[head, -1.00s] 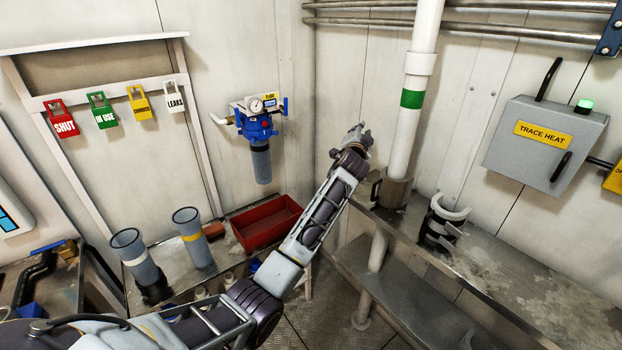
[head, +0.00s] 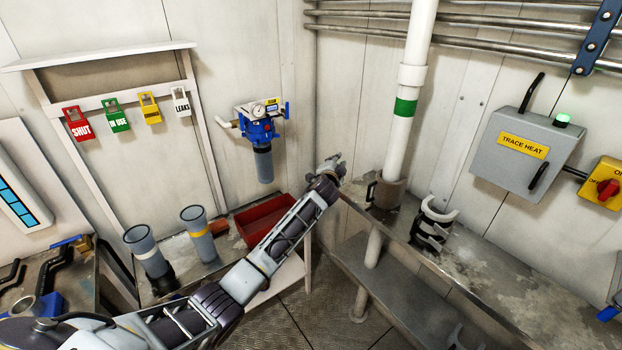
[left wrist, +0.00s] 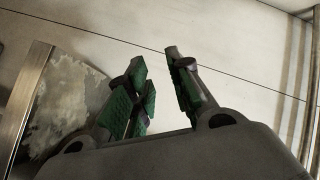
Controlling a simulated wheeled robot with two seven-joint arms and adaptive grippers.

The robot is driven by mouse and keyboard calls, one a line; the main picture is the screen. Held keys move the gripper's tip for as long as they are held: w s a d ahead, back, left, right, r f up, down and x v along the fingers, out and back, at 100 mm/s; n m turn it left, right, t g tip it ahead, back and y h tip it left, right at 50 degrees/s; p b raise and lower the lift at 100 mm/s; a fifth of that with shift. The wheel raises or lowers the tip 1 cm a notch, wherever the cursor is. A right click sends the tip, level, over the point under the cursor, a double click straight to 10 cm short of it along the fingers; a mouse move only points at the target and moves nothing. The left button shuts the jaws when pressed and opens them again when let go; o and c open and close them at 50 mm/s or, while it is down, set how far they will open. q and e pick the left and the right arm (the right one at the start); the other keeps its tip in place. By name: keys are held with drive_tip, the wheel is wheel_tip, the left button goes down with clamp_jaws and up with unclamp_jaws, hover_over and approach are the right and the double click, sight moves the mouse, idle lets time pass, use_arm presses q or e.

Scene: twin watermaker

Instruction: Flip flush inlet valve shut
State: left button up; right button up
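A blue filter unit (head: 258,132) with a round gauge, a yellow label and a grey-blue bowl hangs on the back wall in the head view. A blue handle (head: 287,112) stands at its right side, and a pale pipe end sticks out at its left. I cannot read which valve is the flush inlet. My left gripper (head: 333,163) is in the air to the right of and below the unit, apart from it. In the left wrist view its green-padded fingers (left wrist: 157,75) are apart with nothing between them. My right gripper is not in view.
A red bin (head: 262,222) and two grey cylinders (head: 199,234) stand on the left bench. A white pipe (head: 405,90) with a green band rises right of my gripper, near a black clamp (head: 434,222). A grey trace heat box (head: 525,152) hangs at right.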

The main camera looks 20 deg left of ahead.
use_arm(q)
drive_tip(key=s+a+f+m+g+p, duration=0.1)
drive_tip(key=s+a+f+p, duration=0.4)
drive_tip(key=a+f, duration=0.1)
drive_tip(key=shift+a+y, duration=0.4)
drive_tip(key=shift+a, duration=0.4)
drive_tip(key=shift+f, duration=0.1)
